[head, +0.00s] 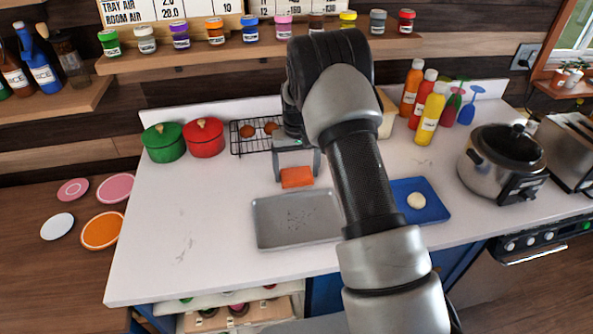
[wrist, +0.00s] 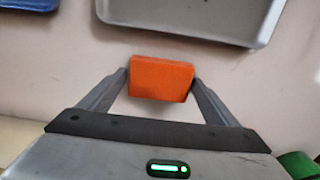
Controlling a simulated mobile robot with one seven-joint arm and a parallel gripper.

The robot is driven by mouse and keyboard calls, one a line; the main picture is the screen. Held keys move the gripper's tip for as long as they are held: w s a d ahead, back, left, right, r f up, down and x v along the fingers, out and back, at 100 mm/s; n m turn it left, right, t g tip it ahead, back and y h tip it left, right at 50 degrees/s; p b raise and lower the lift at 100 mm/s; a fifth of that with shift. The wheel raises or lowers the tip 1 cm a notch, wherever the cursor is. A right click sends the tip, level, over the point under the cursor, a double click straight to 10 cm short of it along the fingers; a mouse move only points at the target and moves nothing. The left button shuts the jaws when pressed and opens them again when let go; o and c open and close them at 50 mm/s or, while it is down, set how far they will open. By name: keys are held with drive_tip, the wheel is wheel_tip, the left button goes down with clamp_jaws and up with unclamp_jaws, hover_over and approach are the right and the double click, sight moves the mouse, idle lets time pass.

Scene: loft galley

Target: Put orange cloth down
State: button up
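The orange cloth (head: 297,177) is a small folded block in the middle of the white counter, behind the grey tray. It also shows in the wrist view (wrist: 161,79). My gripper (head: 297,172) reaches down over it, and in the wrist view both fingertips (wrist: 160,82) press against its two sides. The gripper is shut on the cloth. I cannot tell whether the cloth touches the counter or hangs just above it.
A grey metal tray (head: 265,222) with dark specks lies in front of the cloth. A blue tray (head: 430,208) with a pale round item is to the right. A wire rack (head: 240,146) and red pot (head: 205,138) stand behind left. The counter's left front is clear.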

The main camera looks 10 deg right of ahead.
drive_tip(key=shift+o, duration=1.2)
drive_tip(key=shift+r, duration=0.1)
